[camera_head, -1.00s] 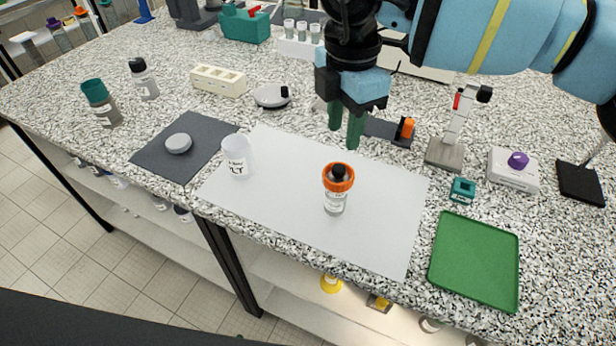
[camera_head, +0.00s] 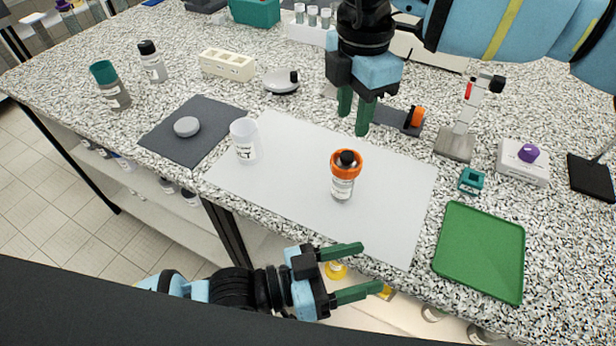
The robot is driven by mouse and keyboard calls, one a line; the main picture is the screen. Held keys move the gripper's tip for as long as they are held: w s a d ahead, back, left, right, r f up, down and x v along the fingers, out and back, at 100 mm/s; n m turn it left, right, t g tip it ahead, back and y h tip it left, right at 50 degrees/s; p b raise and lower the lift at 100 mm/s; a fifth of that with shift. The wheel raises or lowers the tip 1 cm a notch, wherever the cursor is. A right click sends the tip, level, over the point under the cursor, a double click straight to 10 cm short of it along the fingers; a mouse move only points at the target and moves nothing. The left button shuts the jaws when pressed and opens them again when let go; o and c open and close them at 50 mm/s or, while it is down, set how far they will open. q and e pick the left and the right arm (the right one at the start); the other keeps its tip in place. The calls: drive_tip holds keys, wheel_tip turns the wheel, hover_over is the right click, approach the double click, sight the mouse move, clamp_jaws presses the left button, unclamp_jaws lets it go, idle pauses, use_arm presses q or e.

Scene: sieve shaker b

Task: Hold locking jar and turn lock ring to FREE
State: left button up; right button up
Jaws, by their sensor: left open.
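The locking jar (camera_head: 342,187) stands upright on the white sheet, clear with a white label. Its orange lock ring (camera_head: 346,164) sits on top around a black knob. My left gripper (camera_head: 362,269) is open and empty, in front of the bench edge and below the jar in the picture, fingers pointing right. My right gripper (camera_head: 354,124) hangs above the back of the sheet, behind the jar, green fingers pointing down with a gap between them. Nothing shows between them. Neither gripper touches the jar. The ring's lock marking is too small to read.
A white cup (camera_head: 245,142) stands on the sheet's left part, near a grey mat (camera_head: 170,150) with a grey disc. A green tray (camera_head: 479,252) lies to the right. A small teal block (camera_head: 471,181) and a stand (camera_head: 462,130) are behind it. The white sheet (camera_head: 290,190) is clear around the jar.

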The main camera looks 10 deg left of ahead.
sight(334, 181)
use_arm(q)
drive_tip(key=w+a, duration=0.1)
drive_tip(key=w, duration=0.1)
drive_tip(key=w+a+m+y, duration=0.1)
drive_tip(key=w+a, duration=0.1)
drive_tip(key=w, duration=0.1)
drive_tip(key=w+a+m+y, duration=0.1)
drive_tip(key=w+a, duration=0.1)
drive_tip(key=w, duration=0.1)
drive_tip(key=shift+w+r, duration=0.15)
drive_tip(key=shift+m+g+y, duration=0.3)
drive_tip(key=shift+m+y, duration=0.1)
drive_tip(key=shift+y, duration=0.5)
drive_tip(key=w+a, duration=0.1)
drive_tip(key=w+a+r, duration=0.1)
drive_tip(key=w, duration=0.1)
drive_tip(key=w+a+r, duration=0.1)
drive_tip(key=w, duration=0.1)
drive_tip(key=shift+a, duration=0.4)
drive_tip(key=shift+w+a+r+y, duration=0.2)
drive_tip(key=shift+w+a+y, duration=0.2)
drive_tip(key=shift+w+a, duration=0.1)
drive_tip(key=shift+g, duration=0.3)
drive_tip(key=shift+d, duration=0.1)
drive_tip(key=shift+x, duration=3.9)
drive_tip(key=shift+c, duration=0.4)
